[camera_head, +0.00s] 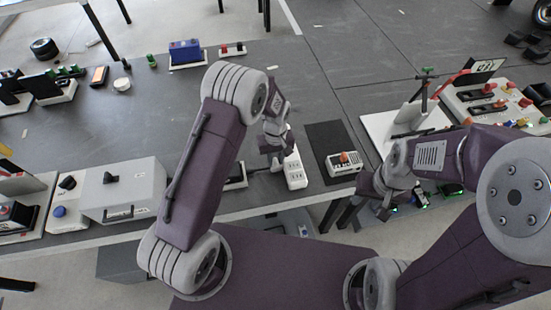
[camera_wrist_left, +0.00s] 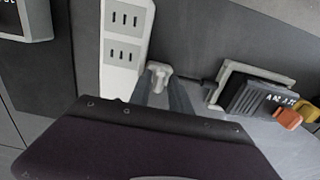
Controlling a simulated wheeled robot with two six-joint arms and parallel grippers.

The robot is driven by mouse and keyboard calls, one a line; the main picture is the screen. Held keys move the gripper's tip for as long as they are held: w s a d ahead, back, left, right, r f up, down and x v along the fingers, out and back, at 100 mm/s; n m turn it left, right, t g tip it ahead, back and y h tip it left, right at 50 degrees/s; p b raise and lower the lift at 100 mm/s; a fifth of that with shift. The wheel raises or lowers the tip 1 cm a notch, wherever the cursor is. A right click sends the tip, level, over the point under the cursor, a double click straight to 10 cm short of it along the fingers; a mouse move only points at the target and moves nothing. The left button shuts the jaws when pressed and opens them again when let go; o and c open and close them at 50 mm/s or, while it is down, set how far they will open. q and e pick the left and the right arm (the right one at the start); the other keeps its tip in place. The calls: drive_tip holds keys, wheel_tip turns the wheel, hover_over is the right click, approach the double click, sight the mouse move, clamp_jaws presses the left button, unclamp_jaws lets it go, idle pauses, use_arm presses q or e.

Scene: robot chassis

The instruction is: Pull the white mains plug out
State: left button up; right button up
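The white mains plug (camera_wrist_left: 158,70) shows in the left wrist view between the two fingertips of my left gripper (camera_wrist_left: 160,82). The fingers appear to touch it on both sides. The white socket strip (camera_wrist_left: 123,50) has rows of slots and lies just left of the plug. I cannot tell whether the plug's pins touch it. In the head view my left gripper (camera_head: 275,160) is low over the table beside the socket strip (camera_head: 295,172), and the plug is too small to make out. My right gripper (camera_head: 378,198) hangs near the table's front edge; its fingers are unclear.
A grey box (camera_head: 122,190) stands left, and a panel with switches (camera_head: 490,100) at the right. The table behind my left gripper is mostly clear.

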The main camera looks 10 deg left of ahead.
use_arm(q)
drive_tip(key=shift+w, duration=0.2)
clamp_jaws()
